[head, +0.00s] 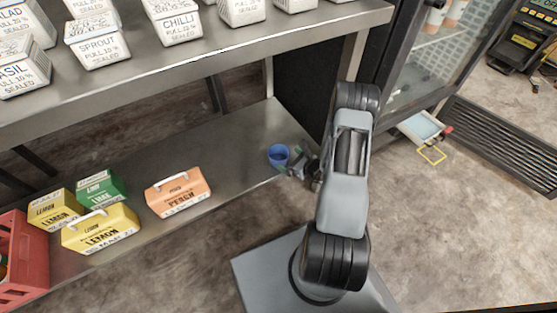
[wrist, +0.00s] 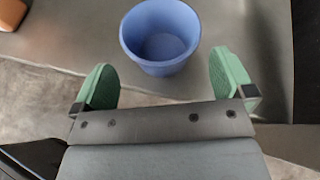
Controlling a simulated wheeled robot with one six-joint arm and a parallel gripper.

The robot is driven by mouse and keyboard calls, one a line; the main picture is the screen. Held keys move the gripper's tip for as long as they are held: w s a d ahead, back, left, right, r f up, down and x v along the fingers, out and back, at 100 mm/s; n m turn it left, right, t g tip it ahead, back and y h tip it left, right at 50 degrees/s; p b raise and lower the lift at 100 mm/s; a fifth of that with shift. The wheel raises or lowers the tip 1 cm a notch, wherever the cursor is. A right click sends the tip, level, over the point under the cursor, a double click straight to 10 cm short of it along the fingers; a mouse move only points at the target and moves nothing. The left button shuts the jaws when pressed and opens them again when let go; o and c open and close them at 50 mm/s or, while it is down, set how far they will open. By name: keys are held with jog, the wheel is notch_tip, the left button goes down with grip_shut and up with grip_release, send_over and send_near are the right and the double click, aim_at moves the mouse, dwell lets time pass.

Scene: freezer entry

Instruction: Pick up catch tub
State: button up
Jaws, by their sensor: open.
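The catch tub seems to be the blue round tub (head: 278,155), upright and open at the top, on the lower metal shelf near its right end. It also shows in the wrist view (wrist: 160,38), where its inside looks empty. My gripper (head: 298,168) is at the shelf's front edge, just right of the tub in the head view. In the wrist view its green fingers (wrist: 163,82) are spread wide, with nothing between them. The tub lies just beyond the fingertips, roughly centred on the gap, and is not gripped.
An orange peach box (head: 178,192), yellow lemon boxes (head: 100,230) and a green lime box (head: 103,188) stand left on the lower shelf (head: 225,150). A red crate (head: 22,262) is at far left. White tubs (head: 97,42) line the upper shelf. A glass-door cabinet (head: 440,55) stands right.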

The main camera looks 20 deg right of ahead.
aim_at(272, 152)
jog(key=b+x, duration=0.2)
jog(key=x, duration=0.3)
jog(key=shift+f, duration=0.2)
jog(key=shift+w+a+b, duration=0.15)
jog(key=shift+w+b, duration=0.25)
jog(key=shift+w, duration=0.05)
jog(key=c, duration=0.6)
